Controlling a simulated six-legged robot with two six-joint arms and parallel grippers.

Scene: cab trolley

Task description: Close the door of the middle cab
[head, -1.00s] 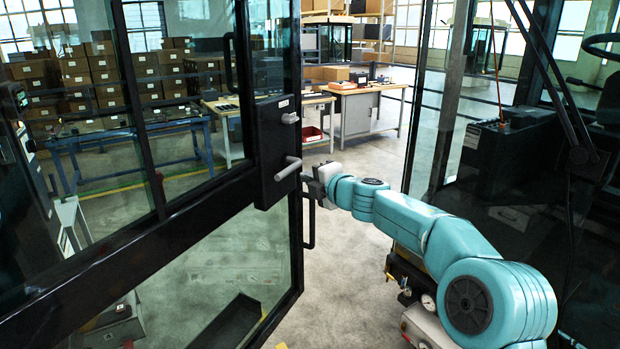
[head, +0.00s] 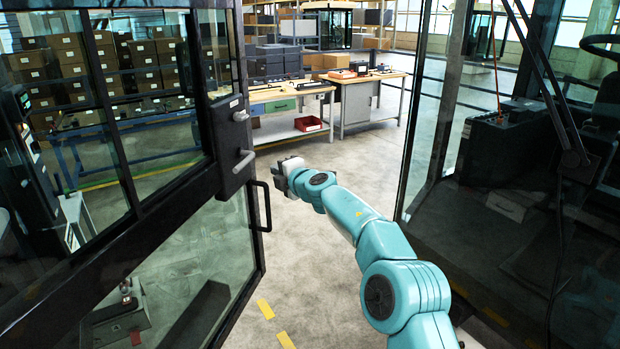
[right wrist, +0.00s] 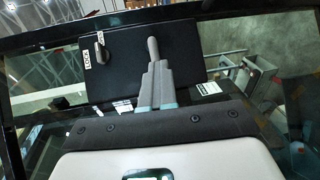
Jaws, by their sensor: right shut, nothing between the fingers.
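The cab door (head: 165,208), black-framed with glass panes, stands open on the left of the head view. Its lock box (head: 228,145) carries a grey lever handle (head: 244,161) near the free edge. A black grab bar (head: 266,205) is below it. My right gripper (head: 281,178) is just right of the lever in the head view. In the right wrist view its shut, empty fingers (right wrist: 155,75) point at the lock box (right wrist: 115,62) and overlap the lever (right wrist: 152,47). I cannot tell whether they touch. My left gripper is not in view.
The cab's dark pillar (head: 440,120) and interior with a black console (head: 500,140) are on the right. Workbenches (head: 360,95) and a red bin (head: 308,123) stand behind the opening. Clear concrete floor (head: 330,155) lies between, with yellow markings (head: 265,308) in front.

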